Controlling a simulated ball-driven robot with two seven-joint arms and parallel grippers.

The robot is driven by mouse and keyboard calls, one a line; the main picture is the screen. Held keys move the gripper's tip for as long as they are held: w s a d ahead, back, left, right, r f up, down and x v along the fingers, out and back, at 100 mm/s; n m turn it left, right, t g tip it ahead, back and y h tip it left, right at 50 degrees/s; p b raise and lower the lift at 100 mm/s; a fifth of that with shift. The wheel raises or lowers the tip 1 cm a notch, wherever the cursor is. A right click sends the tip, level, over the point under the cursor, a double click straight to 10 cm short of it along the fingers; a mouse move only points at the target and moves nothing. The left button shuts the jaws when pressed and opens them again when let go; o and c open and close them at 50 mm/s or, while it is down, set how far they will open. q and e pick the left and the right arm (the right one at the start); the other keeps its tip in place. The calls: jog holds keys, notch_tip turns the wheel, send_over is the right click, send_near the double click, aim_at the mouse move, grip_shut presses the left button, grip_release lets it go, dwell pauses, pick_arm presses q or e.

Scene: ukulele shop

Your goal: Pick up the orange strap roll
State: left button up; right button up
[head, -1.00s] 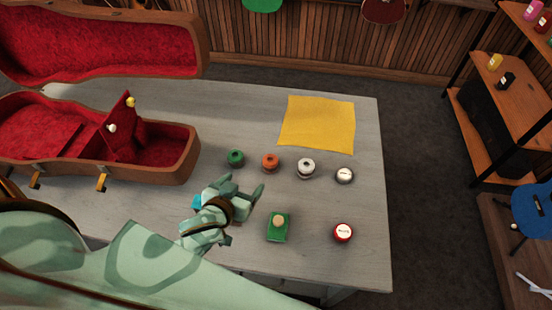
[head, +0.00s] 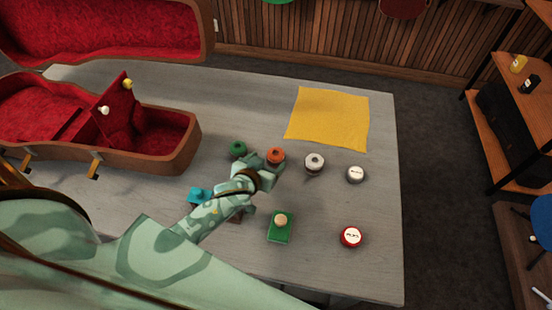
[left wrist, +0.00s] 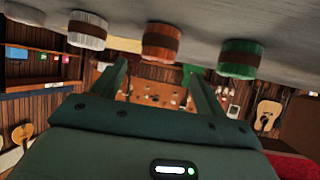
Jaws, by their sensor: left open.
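The orange strap roll (head: 275,155) stands on the grey table in the head view, between a green roll (head: 237,149) and a white roll (head: 314,162). My left gripper (head: 264,162) is just in front of it, low over the table, partly hiding its near side. In the left wrist view, which is upside down, the orange roll (left wrist: 162,42) with a dark band stands beyond and between the open fingers (left wrist: 160,75). The white roll (left wrist: 87,30) and green roll (left wrist: 238,59) flank it. The fingers look empty. My right gripper is not in view.
A silver-topped tin (head: 355,174), a red tin (head: 351,237) and a green box (head: 281,229) stand to the right on the table (head: 330,270). A yellow cloth (head: 329,118) lies behind. An open red-lined case (head: 160,165) is at the left. A blue item (head: 199,194) is beside my arm.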

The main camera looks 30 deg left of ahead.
aim_at(273, 158)
pick_arm(q)
jog(key=b+x, duration=0.1)
jog(key=x, duration=0.4)
jog(key=shift+s+d+f+b, duration=0.1)
jog(key=shift+d+f+b, duration=0.05)
jog(key=shift+f+b, duration=0.2)
jog(key=shift+r, duration=0.1)
jog(key=shift+s, duration=0.1)
jog(key=c, duration=1.1)
jog(key=shift+r, duration=0.1)
